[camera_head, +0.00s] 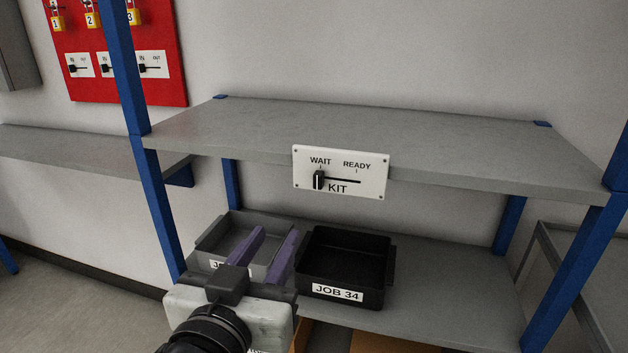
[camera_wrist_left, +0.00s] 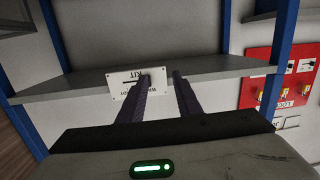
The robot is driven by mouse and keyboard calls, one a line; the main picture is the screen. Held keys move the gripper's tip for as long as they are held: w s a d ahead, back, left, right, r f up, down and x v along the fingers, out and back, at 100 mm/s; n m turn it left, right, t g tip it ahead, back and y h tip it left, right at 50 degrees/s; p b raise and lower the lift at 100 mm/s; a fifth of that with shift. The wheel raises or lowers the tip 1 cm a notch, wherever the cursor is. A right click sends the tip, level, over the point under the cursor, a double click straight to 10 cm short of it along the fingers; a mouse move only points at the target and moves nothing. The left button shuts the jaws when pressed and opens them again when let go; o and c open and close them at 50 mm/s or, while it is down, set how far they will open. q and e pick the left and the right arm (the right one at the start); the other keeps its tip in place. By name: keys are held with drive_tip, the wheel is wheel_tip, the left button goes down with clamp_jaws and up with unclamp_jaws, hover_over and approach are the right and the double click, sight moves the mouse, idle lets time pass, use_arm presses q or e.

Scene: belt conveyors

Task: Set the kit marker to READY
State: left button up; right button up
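The kit marker plate (camera_head: 372,187) is white, fixed to the front edge of the upper shelf, labelled WAIT at left and READY at right. Its black slider knob (camera_head: 318,180) stands at the left end of the slot, under WAIT. My left gripper (camera_head: 278,232) is open and empty, with two purple fingers apart, below and left of the plate in the picture. In the left wrist view, the plate (camera_wrist_left: 122,88) shows upside down beyond the fingers of my left gripper (camera_wrist_left: 162,77), one finger partly covering its edge. My right gripper is not in view.
A black JOB 34 tray (camera_head: 375,298) and a grey tray (camera_head: 209,240) stand on the lower shelf near my gripper. Blue posts (camera_head: 160,210) flank the shelves. The upper shelf (camera_head: 350,125) is bare. A red lock board (camera_head: 95,30) hangs at upper left.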

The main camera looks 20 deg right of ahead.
sight(317, 181)
use_arm(q)
drive_tip(key=shift+m+t+h, duration=0.3)
drive_tip(key=shift+m+h, duration=0.2)
drive_tip(key=shift+h, duration=0.2)
drive_tip(key=w+d+r, duration=0.1)
drive_tip(key=w+d, duration=0.1)
drive_tip(key=d, duration=0.1)
drive_tip(key=w+d+r, duration=0.1)
drive_tip(key=w+d, duration=0.1)
drive_tip(key=w, duration=0.1)
drive_tip(key=w+d+r+p, duration=0.1)
drive_tip(key=w+d, duration=0.1)
drive_tip(key=d, duration=0.1)
drive_tip(key=shift+w+d+r, duration=0.2)
drive_tip(key=shift+w+d, duration=0.15)
clamp_jaws()
